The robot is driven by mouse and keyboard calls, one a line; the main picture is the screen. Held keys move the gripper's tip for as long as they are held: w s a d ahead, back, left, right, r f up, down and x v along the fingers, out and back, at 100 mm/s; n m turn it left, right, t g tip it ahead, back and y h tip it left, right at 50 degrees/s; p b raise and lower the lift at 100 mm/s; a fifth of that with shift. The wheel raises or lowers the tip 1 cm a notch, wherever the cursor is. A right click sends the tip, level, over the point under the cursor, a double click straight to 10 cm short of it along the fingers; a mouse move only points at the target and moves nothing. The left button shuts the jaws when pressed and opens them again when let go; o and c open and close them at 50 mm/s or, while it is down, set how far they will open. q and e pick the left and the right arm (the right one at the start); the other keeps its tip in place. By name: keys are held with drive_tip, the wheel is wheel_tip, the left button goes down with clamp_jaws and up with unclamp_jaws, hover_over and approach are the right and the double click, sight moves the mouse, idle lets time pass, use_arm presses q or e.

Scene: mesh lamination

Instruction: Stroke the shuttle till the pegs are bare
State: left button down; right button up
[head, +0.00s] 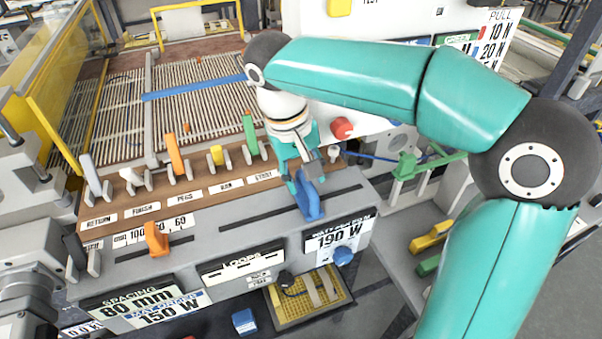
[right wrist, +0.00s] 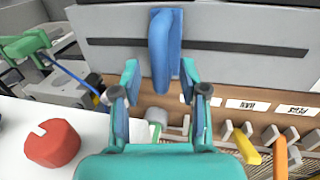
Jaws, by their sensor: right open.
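A blue upright handle (head: 309,203) stands in the right slot of the grey console; it also shows in the right wrist view (right wrist: 163,60). My right gripper (head: 305,178) is above the console at this handle. In the right wrist view its open fingers (right wrist: 160,78) are on either side of the handle, with gaps visible. A blue bar (head: 195,87) lies across the striped mesh bed (head: 105,105). I cannot tell which part is the shuttle. An orange lever (head: 175,155) stands behind the PEGS label; individual pegs are too small to make out. My left gripper is not in view.
White (head: 90,175), yellow (head: 217,155) and green (head: 250,135) levers line the console. An orange handle (head: 156,240) sits in the left slot. A red knob (head: 341,128) is near my right wrist. A yellow tray (head: 310,300) lies below the console front.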

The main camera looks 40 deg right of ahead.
drive_tip(key=shift+r, duration=0.1)
wheel_tip(320, 180, up, 12)
drive_tip(key=a, duration=0.2)
drive_tip(key=shift+w+a+f, duration=0.15)
drive_tip(key=shift+w+f, duration=0.1)
drive_tip(key=shift+w, duration=0.1)
drive_tip(key=shift+f, duration=0.1)
